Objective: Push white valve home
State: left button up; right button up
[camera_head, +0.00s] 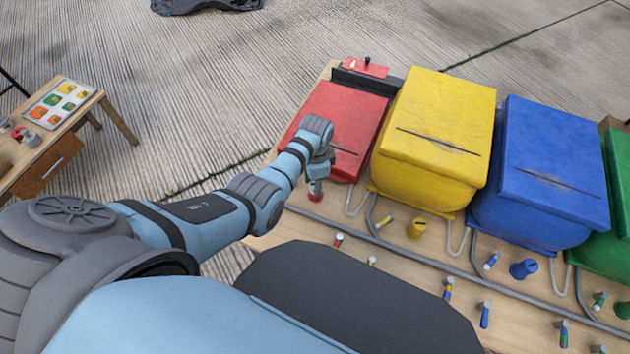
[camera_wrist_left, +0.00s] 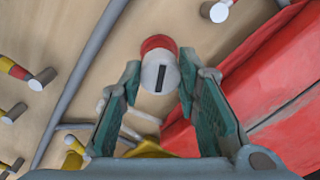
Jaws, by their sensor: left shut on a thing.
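A valve with a round white face, a dark slot and a red body (camera_wrist_left: 160,72) sits between the fingertips of my left gripper (camera_wrist_left: 158,84) in the left wrist view. The gripper is shut on it. In the head view, my left gripper (camera_head: 320,172) hangs over the board beside the red box, with the valve's red part (camera_head: 316,190) showing below it. The fingers hide part of the valve there, and I cannot tell how deep it sits. My right gripper is not in view.
A red box (camera_head: 340,115), a yellow box (camera_head: 440,125) and a blue box (camera_head: 550,165) stand in a row on the wooden board. Several small coloured pegs, a yellow plug (camera_head: 417,229) and a blue plug (camera_head: 523,269) are in front. A grey tube (camera_head: 400,254) runs along the board.

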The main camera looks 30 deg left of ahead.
pick_arm(q)
jog(key=o, duration=1.1)
notch_tip(320, 180, up, 12)
jog(key=shift+f, duration=0.1)
jog(key=shift+s, duration=0.15)
